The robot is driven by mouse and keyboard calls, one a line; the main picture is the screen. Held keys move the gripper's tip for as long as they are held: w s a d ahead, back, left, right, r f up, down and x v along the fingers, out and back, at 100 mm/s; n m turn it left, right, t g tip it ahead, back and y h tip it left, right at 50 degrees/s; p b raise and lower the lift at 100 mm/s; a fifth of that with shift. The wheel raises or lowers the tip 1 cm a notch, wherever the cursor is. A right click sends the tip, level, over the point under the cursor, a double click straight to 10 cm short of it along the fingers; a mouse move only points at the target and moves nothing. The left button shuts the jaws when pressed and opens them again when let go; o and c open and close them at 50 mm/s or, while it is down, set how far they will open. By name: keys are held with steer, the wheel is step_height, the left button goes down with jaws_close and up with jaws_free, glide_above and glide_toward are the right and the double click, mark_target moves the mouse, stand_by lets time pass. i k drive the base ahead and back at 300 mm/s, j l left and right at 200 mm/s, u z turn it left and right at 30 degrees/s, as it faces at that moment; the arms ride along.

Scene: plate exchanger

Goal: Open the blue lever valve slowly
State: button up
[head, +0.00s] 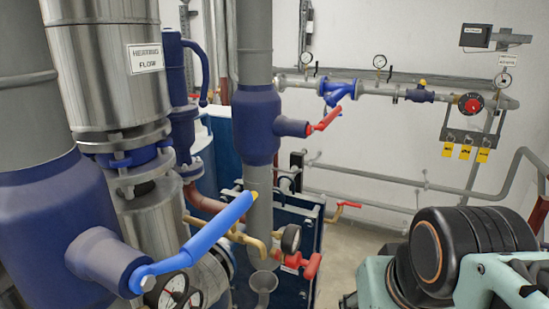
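The blue lever (205,235) is in the front left of the head view. It runs from a grey stem (103,262) on the large blue valve body (55,225) up and to the right, and ends in a yellow tip (254,195). The valve body sits on a thick grey vertical pipe. Nothing touches the lever. My arm shows at the lower right, well apart from the lever. My gripper cannot be made out in this view.
A second blue valve with a red lever (326,118) stands behind. A steel column labelled "HEATING FLOW" (105,65) stands at left.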

mark_target(142, 280)
steer(key=u, duration=1.35)
steer(key=k+j+u, duration=0.2)
steer(key=k+j, duration=0.05)
steer(key=j, duration=0.05)
